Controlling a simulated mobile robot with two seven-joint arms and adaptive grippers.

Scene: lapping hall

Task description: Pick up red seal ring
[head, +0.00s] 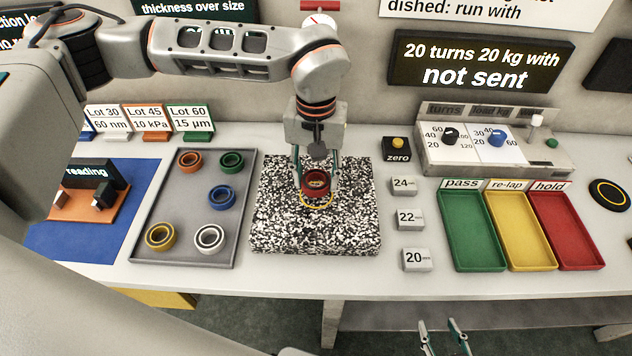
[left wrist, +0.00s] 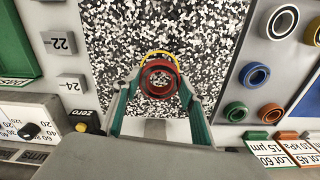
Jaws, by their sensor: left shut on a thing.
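The red seal ring (head: 317,190) is between the fingertips of my left gripper (head: 318,182), over the speckled black-and-white plate (head: 275,225). In the left wrist view the red ring (left wrist: 159,66) sits between the two green fingers of the left gripper (left wrist: 160,80), which are shut on it. A thin yellow circle (head: 316,206) shows at the ring's lower edge, partly hidden by it. I cannot tell whether the ring touches the plate. My right gripper (head: 438,323) is at the bottom edge of the head view, its fingers apart and nothing between them.
A grey tray (head: 190,200) left of the plate holds several rings: orange, green, blue, yellow and white. Further right are the green pass tray (head: 472,232), yellow re-lap tray (head: 519,232), red hold tray (head: 566,232) and a dial panel (head: 490,150).

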